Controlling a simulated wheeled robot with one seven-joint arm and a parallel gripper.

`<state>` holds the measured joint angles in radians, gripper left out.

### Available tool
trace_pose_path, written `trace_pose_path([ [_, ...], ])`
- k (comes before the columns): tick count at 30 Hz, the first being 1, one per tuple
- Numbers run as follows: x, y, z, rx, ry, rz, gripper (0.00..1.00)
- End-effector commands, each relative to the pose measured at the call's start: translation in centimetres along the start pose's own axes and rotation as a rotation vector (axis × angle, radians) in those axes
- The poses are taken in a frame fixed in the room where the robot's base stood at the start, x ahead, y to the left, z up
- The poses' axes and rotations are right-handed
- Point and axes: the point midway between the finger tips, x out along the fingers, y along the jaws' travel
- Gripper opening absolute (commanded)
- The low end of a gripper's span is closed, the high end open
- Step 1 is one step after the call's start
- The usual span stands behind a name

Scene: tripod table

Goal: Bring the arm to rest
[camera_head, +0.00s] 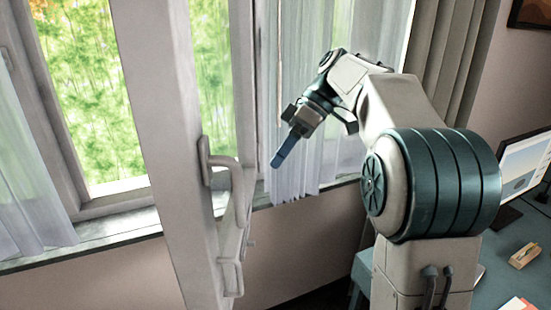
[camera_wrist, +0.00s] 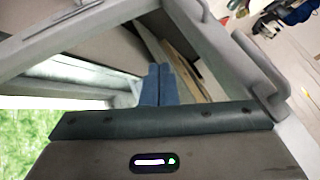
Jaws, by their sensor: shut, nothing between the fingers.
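My arm is raised and bent in front of the window in the head view. My gripper (camera_head: 276,164) has blue fingers pointing down and to the left, just right of the open window sash (camera_head: 165,110). The fingers are together with nothing between them. In the wrist view the two blue fingers (camera_wrist: 158,72) lie side by side, in front of the window area. From the head view I cannot tell how far the fingertips are from the sash.
The sash handle (camera_head: 220,160) sticks out left of my gripper. A white curtain (camera_head: 300,110) hangs behind my gripper. A desk (camera_head: 510,255) with a monitor (camera_head: 522,170) and a small wooden object (camera_head: 524,256) stands at the right.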

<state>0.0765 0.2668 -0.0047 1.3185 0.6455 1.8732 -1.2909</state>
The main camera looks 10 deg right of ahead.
Motion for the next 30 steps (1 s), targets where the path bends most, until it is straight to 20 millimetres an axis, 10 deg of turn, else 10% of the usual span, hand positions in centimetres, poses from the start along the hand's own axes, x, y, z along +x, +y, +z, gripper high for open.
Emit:
trace_pose_path([
  [14,1.7,-1.3,1.8,0.189,-0.042,0.088,0.00],
  [30,10.9,-7.2,16.8,0.971,-0.075,0.669,0.00],
])
